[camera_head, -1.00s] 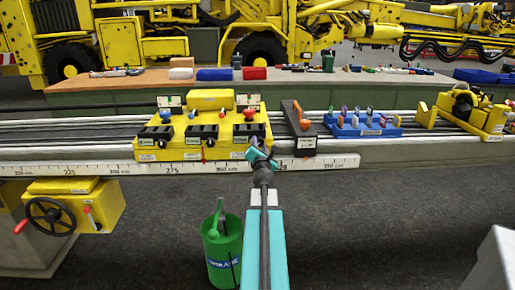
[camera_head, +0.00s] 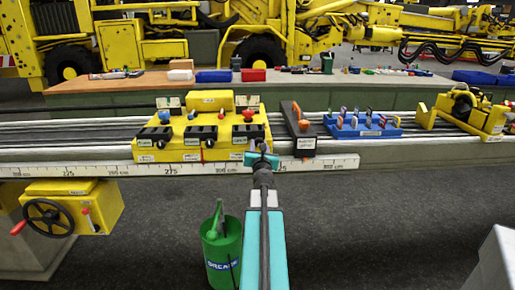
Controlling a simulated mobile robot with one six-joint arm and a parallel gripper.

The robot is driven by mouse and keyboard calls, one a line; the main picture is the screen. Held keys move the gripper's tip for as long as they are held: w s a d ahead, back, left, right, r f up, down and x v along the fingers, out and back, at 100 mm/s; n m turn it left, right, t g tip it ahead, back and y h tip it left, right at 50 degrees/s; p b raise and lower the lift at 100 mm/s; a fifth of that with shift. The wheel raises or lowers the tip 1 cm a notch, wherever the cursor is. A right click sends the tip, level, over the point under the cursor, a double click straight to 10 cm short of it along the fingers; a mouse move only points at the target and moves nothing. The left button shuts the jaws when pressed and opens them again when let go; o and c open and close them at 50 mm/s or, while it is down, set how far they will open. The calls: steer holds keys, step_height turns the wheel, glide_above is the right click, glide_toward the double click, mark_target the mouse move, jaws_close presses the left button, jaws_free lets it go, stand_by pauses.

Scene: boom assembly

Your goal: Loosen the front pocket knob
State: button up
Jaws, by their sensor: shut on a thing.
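The yellow fixture block (camera_head: 221,130) sits on the long grey rail, with black pockets across its front and coloured knobs on top. A blue knob (camera_head: 165,115) and a red knob (camera_head: 248,114) stand on it, and a small red-handled part (camera_head: 210,144) is at its front. My gripper (camera_head: 261,157) is at the lower right front of the block, its teal jaws lying nearly level. It is shut on the front pocket knob, which is small and mostly hidden behind the jaws.
A dark stand with an orange part (camera_head: 299,130) is just right of my gripper. Beyond it are a blue rack (camera_head: 362,126) and a yellow reel unit (camera_head: 468,110). A white ruler strip (camera_head: 130,170) runs along the rail front. A green can (camera_head: 222,250) stands below, left of my arm.

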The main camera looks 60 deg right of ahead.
steer(key=shift+s+d+r, duration=0.1)
steer(key=shift+s+d, duration=0.05)
steer(key=o, duration=1)
steer(key=shift+a, duration=0.2)
